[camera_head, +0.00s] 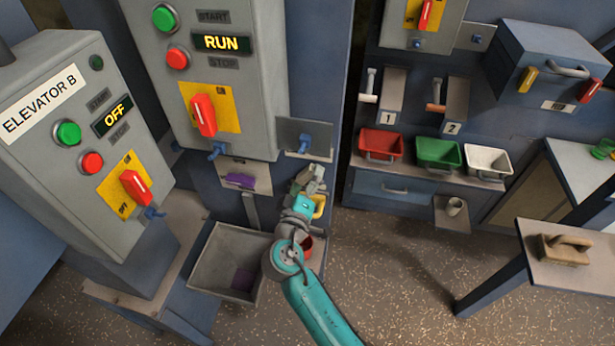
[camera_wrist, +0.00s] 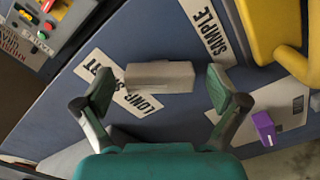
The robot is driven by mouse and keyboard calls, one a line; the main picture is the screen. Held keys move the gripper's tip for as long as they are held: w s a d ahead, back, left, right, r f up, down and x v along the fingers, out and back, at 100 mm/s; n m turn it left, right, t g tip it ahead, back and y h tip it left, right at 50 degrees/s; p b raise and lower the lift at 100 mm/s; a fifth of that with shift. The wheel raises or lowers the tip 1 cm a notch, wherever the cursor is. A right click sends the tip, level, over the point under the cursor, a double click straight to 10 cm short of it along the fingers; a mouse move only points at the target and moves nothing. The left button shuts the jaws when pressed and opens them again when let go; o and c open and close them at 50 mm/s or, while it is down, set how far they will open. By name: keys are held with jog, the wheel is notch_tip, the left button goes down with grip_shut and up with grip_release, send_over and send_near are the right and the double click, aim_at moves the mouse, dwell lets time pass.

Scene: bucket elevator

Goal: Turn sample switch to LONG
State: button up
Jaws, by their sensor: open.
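The sample switch (camera_wrist: 160,75) is a grey-beige block-shaped lever in the wrist view, lying level across a white label strip (camera_wrist: 128,92) marked with LONG and, partly covered, what reads as SHORT. A SAMPLE label (camera_wrist: 207,27) is up and right of it. My gripper (camera_wrist: 164,91) is open, with one green-padded finger on each side of the switch and a gap at both ends. I cannot tell which word the switch is set to. In the head view my gripper (camera_head: 312,182) is beside the blue cabinet and hides the switch.
A yellow container (camera_wrist: 280,32) is close on the right in the wrist view, with a purple handle (camera_wrist: 264,128) below it. In the head view a grey bin (camera_head: 225,262) stands left of my arm. Elevator panels showing RUN (camera_head: 228,43) and OFF (camera_head: 115,114) stand at left.

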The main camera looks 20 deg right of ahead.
jog(key=shift+w+d, duration=0.25)
jog(key=shift+w, duration=0.05)
jog(key=c, duration=1.1)
jog(key=shift+c, duration=0.2)
jog(key=n, duration=0.3)
jog(key=shift+n, duration=0.4)
jog(key=n, duration=0.3)
jog(key=shift+r+n, duration=0.15)
jog(key=shift+n, duration=0.25)
jog(key=n, duration=0.6)
jog(key=shift+r, duration=0.1)
jog(key=shift+n, duration=0.3)
